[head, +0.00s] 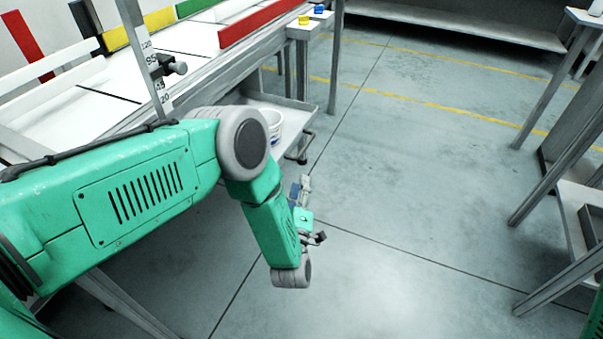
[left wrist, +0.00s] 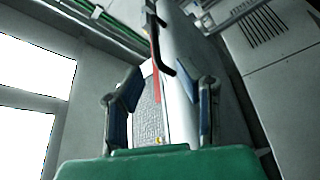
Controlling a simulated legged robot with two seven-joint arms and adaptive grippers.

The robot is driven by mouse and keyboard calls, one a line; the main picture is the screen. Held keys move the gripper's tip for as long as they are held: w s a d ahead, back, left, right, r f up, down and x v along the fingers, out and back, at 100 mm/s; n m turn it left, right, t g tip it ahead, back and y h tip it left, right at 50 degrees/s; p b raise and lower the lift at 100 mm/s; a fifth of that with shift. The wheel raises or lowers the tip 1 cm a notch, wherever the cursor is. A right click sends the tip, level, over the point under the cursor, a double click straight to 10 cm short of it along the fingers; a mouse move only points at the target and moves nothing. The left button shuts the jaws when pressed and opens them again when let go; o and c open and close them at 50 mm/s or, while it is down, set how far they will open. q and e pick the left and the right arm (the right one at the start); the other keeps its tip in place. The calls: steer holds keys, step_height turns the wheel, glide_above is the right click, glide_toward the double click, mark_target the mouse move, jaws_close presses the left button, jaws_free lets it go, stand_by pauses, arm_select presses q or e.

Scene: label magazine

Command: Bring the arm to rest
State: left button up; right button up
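My green left arm (head: 150,180) comes in from the left in the head view and bends down at its elbow beside the bench. My left gripper (head: 301,189) is small there, over open floor and partly hidden behind my forearm. In the left wrist view its two blue-and-grey fingers (left wrist: 164,100) stand apart with nothing held between them. That view looks up past the fingers at walls and windows. My right gripper is not in view.
A white-topped bench (head: 185,38) with a red rail (head: 258,22) and an upright scale post (head: 146,60) lies close to my left arm. A white bucket (head: 273,122) sits on its lower shelf. Floor to the right is clear up to grey metal tables (head: 575,205).

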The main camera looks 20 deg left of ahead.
arm_select(q)
steer(key=shift+s+d, duration=0.1)
steer(key=shift+s, duration=0.05)
stand_by(0.4)
steer(key=s+a+f+m+g+h+p, duration=0.2)
steer(key=s+m+g+h+p, duration=0.1)
steer(key=s+m+g, duration=0.4)
steer(key=s+a+f+m+g+h+p, duration=0.1)
steer(key=s+a+m+g+h+p, duration=0.2)
steer(key=s, duration=0.6)
steer(key=s+a+r+m+g+p, duration=0.1)
steer(key=s+g, duration=0.3)
steer(key=s, duration=0.5)
steer(key=s+a+r+m+g+p, duration=0.1)
steer(key=s+r+m+g, duration=0.3)
steer(key=s, duration=0.5)
steer(key=shift+s+a+g+y, duration=0.4)
steer(key=shift+a+g, duration=0.2)
steer(key=shift+a, duration=0.3)
steer(key=shift+w, duration=0.1)
